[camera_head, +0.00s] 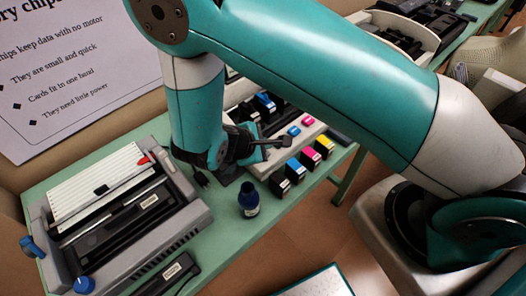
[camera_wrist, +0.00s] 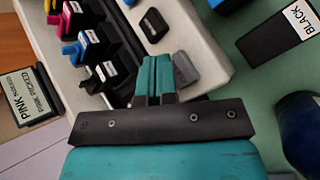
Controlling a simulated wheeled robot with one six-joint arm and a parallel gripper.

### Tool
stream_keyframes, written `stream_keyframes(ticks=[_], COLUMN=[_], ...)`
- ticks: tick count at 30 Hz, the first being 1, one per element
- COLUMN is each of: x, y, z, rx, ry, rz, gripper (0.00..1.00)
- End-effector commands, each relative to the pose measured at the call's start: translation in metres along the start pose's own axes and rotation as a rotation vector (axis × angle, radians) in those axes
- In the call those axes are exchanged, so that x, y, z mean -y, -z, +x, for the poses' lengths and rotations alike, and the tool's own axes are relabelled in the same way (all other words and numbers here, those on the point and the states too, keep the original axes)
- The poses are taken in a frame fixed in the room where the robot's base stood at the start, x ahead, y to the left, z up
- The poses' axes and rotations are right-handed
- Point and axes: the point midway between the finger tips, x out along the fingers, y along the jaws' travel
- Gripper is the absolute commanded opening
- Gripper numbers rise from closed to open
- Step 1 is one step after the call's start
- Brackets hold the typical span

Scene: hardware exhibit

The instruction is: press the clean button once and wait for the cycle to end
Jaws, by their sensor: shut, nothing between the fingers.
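A pale cartridge station (camera_head: 313,131) stands on the green table, with coloured cartridges in it; its light casing (camera_wrist: 200,25) also fills the middle of the wrist view. A rounded grey button-like piece (camera_wrist: 186,70) and a rounded black one (camera_wrist: 153,25) sit on this casing. No label on either is readable, so I cannot tell which is the clean button. My gripper (camera_head: 286,142) is over the station. In the wrist view its teal fingers (camera_wrist: 157,65) are shut and empty, their tips close beside the grey piece. I cannot tell whether they touch it. No cycle light is visible.
A dark blue bottle (camera_head: 249,200) and several cartridges (camera_head: 294,170) stand in front of the station. A grey printer-like machine (camera_head: 125,215) is at left. In the wrist view a cartridge labelled BLACK (camera_wrist: 280,35) and a PINK one (camera_wrist: 30,100) lie near the station.

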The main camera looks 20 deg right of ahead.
Motion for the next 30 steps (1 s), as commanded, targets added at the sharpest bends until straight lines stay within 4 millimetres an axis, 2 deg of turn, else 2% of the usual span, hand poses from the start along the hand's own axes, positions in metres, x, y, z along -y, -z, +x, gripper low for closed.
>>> stream_keyframes(ticks=[30], x=[0.0052], y=[0.0040], z=[0.0056], rx=[0.000], ry=[0.000], rz=[0.000], gripper=[0.00])
